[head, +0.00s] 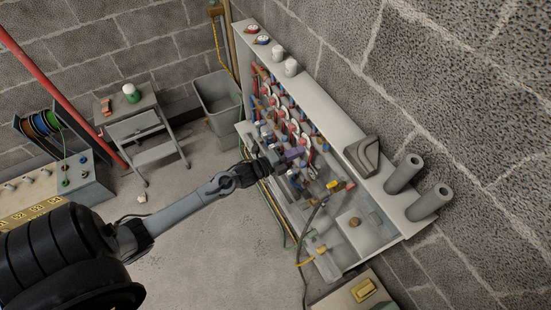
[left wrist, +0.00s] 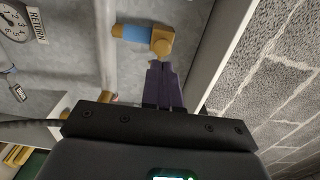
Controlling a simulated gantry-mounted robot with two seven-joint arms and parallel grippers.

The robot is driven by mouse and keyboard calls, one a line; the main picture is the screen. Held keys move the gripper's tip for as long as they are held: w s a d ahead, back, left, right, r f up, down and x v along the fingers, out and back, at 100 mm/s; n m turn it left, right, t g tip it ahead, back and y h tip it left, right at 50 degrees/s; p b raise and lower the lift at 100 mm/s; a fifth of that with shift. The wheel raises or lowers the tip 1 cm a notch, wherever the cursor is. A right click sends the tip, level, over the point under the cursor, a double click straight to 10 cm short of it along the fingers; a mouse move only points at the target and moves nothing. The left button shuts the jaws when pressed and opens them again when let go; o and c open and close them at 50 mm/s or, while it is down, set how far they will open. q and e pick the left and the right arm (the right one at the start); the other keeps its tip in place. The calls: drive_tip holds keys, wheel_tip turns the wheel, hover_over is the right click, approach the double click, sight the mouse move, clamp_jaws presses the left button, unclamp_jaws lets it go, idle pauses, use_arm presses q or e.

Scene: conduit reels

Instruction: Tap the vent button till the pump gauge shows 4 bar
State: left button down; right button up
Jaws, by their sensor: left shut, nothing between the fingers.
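My left gripper (head: 292,154) reaches into the panel of pipes and fittings (head: 290,124) on the long grey bench. Its purple fingers (left wrist: 161,70) are shut with nothing between them. In the left wrist view the fingertips are close to a yellow-brown fitting (left wrist: 162,42) on a blue cylinder (left wrist: 133,33); I cannot tell whether they touch. A round white gauge (left wrist: 13,30) beside a RETURN label (left wrist: 37,26) is cut off by the picture's left edge, and its reading is unclear. I cannot tell which part is the vent button or which gauge is the pump's. My right gripper is not in view.
Two grey cylinders (head: 404,174) and a dark angled block (head: 363,155) stand on the bench's top. A grey bin (head: 219,101) and a small step table (head: 145,131) stand at the back left. A dark hose hangs before the panel. The floor left of it is mostly clear.

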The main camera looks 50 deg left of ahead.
use_arm(q)
drive_tip(key=v, duration=0.7)
idle(0.4)
drive_tip(key=s+d+r+n+g+y, duration=0.1)
drive_tip(key=s+d+n+g, duration=0.2)
drive_tip(key=d, duration=0.4)
drive_tip(key=s+d+n+g+y, duration=0.1)
drive_tip(key=s+d+n+g, duration=0.15)
drive_tip(key=d+n, duration=0.4)
drive_tip(key=s+d+n+g+y, duration=0.2)
drive_tip(key=s+n+g, duration=0.7)
drive_tip(key=s, duration=0.5)
wheel_tip(320, 180, up, 25)
drive_tip(key=p, duration=2.5)
